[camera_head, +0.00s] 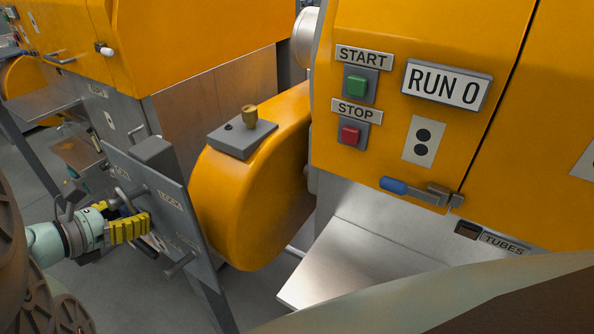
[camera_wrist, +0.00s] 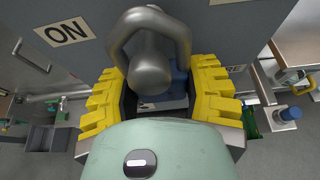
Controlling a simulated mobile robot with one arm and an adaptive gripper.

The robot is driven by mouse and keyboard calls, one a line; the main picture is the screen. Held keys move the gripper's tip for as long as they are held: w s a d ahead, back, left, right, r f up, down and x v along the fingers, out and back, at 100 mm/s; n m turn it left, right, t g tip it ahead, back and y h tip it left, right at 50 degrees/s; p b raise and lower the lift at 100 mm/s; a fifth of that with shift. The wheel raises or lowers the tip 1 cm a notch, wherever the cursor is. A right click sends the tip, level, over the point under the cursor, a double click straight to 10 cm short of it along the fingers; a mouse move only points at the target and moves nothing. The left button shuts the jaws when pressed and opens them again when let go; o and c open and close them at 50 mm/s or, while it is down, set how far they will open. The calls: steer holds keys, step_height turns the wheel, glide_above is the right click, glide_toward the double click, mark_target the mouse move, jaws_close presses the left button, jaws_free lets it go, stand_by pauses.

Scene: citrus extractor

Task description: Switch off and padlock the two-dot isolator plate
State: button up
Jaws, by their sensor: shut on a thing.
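A grey isolator plate (camera_head: 176,215) stands at the left in the head view, with small labels that are hard to read there. In the wrist view the plate (camera_wrist: 210,20) carries an ON label (camera_wrist: 66,31). My gripper (camera_head: 130,228) is close in front of it, its yellow fingers (camera_wrist: 157,95) shut on a padlock, of which I see a grey U-shaped shackle (camera_wrist: 150,18) and some blue between the fingers. A thick grey rounded handle (camera_wrist: 152,72) sits inside the shackle's arch; whether it is threaded cannot be told. The padlock's body and the plate's hole are mostly hidden.
The orange machine has a two-dot sign (camera_head: 423,141), START (camera_head: 357,86) and STOP (camera_head: 350,133) buttons, and a RUN 0 display (camera_head: 445,87). A rounded orange housing (camera_head: 235,200) stands just right of the plate. A peg (camera_head: 180,265) sticks out low on the plate.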

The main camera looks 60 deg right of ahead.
steer(key=shift+d+f+b, duration=0.4)
steer(key=shift+b, duration=0.45)
stand_by(0.3)
steer(key=o, duration=1.3)
steer(key=shift+o, duration=0.2)
steer(key=shift+a, duration=0.1)
